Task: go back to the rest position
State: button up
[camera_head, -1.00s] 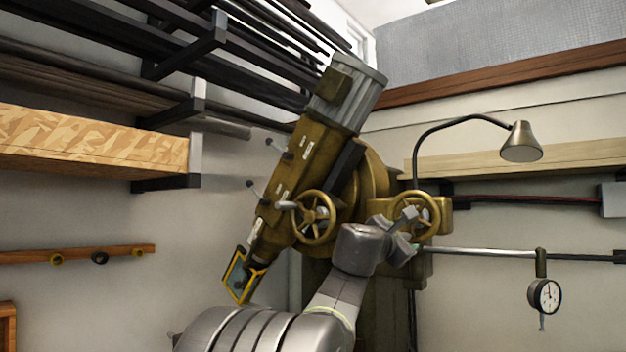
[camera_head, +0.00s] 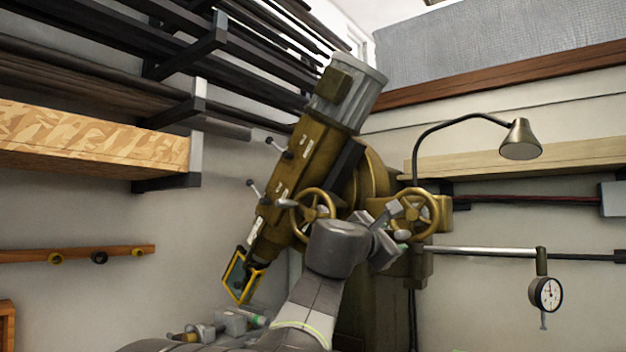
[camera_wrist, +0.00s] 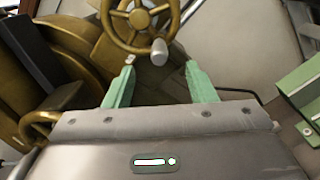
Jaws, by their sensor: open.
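My gripper (camera_head: 397,222) is raised in front of the ochre drill-like machine (camera_head: 310,165), near its right handwheel (camera_head: 414,216). In the wrist view my gripper (camera_wrist: 160,78) has its two green fingers apart, with nothing between them. The handwheel (camera_wrist: 138,17) with a grey knob shows beyond the fingertips. I cannot tell how far the fingers are from it. My grey arm rises from the bottom edge of the head view and hides part of the machine's column.
A lamp (camera_head: 521,140) and a dial gauge (camera_head: 545,293) hang at the right. An OSB shelf (camera_head: 90,142) and dark stock racks are at the left. Small grey and green parts (camera_head: 231,322) show at the lower left. A green box (camera_wrist: 300,108) is at the wrist view's right.

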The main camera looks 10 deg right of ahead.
aim_at(395, 235)
jog(key=x, duration=0.2)
jog(key=p+x, duration=0.1)
jog(key=x, duration=0.2)
jog(key=p+x, duration=0.1)
jog(key=x, duration=0.1)
jog(key=shift+w+r, duration=0.1)
jog(key=shift+w, duration=0.5)
jog(key=shift+w+a+r, duration=0.3)
jog(key=shift+a, duration=0.15)
